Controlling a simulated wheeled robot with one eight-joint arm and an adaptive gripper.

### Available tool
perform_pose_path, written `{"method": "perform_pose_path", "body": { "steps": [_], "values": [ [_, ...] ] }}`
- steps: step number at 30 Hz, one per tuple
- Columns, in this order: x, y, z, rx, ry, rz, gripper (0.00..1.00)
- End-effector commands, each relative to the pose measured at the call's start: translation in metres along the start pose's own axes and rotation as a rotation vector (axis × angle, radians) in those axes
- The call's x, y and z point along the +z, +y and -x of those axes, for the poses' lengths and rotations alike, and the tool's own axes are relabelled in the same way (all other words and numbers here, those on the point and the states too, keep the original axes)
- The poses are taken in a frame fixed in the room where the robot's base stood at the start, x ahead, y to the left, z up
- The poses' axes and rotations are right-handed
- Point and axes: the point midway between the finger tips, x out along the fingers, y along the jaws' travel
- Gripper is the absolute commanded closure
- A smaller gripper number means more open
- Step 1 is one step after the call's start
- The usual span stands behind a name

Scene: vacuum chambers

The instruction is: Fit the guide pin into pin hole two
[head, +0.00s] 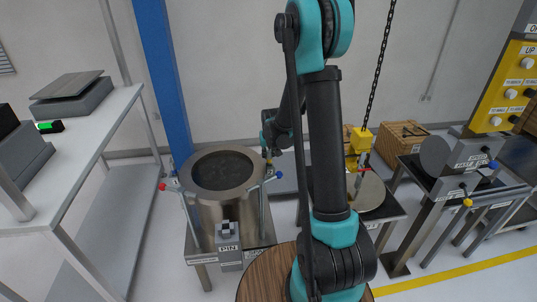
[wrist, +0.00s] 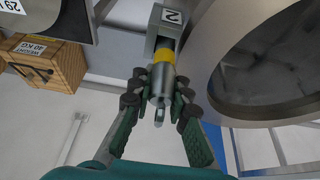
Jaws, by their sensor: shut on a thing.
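In the wrist view, the guide pin (wrist: 160,88) is a grey metal cylinder with a yellow band and a thinner end toward the camera. My gripper (wrist: 160,100) is shut on its grey body, a finger on each side. The yellow-banded end lines up with a grey block labelled 2 (wrist: 153,44), beside the chamber rim (wrist: 206,68). The pin appears to meet the block; the hole is hidden, so I cannot tell how deep the pin sits. In the head view, my gripper (head: 269,151) is small at the right rear edge of the round chamber (head: 225,205).
A block labelled PIN (head: 229,240) stands before the chamber. A blue column (head: 162,80) rises behind it. A chain with a yellow hoist block (head: 361,140) hangs to the right. A wooden weight crate (wrist: 45,62) shows in the wrist view.

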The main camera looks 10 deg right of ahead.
Motion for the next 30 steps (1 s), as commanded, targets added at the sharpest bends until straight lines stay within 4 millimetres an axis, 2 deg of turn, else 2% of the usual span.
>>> {"method": "perform_pose_path", "body": {
  "steps": [10, 11, 17, 26, 30],
  "values": [
    [0.0028, 0.0000, -0.0068, 0.000, 0.000, 0.000, 1.00],
    [0.0028, 0.0000, -0.0067, 0.000, 0.000, 0.000, 0.83],
    [0.0028, 0.0000, -0.0066, 0.000, 0.000, 0.000, 0.59],
    [0.0029, 0.0000, -0.0059, 0.000, 0.000, 0.000, 0.59],
    [0.0030, 0.0000, 0.0020, 0.000, 0.000, 0.000, 0.59]
  ]
}}
